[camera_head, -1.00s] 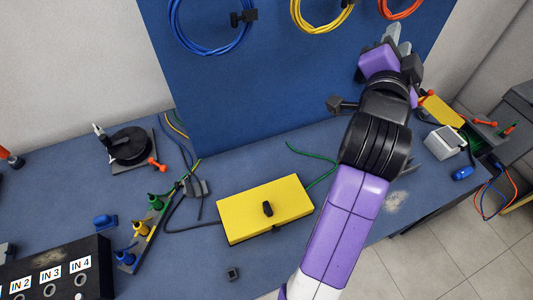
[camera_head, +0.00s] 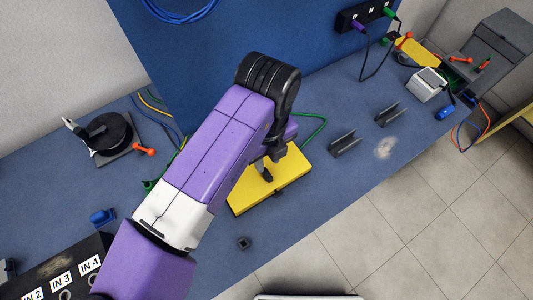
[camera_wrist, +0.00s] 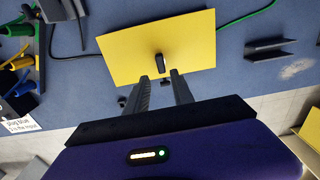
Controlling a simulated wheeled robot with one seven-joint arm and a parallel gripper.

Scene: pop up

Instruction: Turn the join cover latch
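The join cover is a yellow box (camera_head: 288,180) on the blue bench, partly hidden by my arm in the head view. Its black latch knob (camera_wrist: 161,63) stands on the yellow top (camera_wrist: 122,48) in the wrist view. The latch's long side runs roughly up and down in that view. My gripper (camera_wrist: 158,78) is open, with its two dark fingers apart and nothing between them. The fingertips lie just short of the latch in the wrist view, one to each side of its line. I cannot tell the exact height gap. In the head view my gripper (camera_head: 268,165) is over the box.
A small dark square block (camera_head: 243,243) lies in front of the box. Two grey channel pieces (camera_head: 345,143) lie to its right. A green cable (camera_head: 314,130) runs from the box's back. A black reel (camera_head: 108,134) stands at left.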

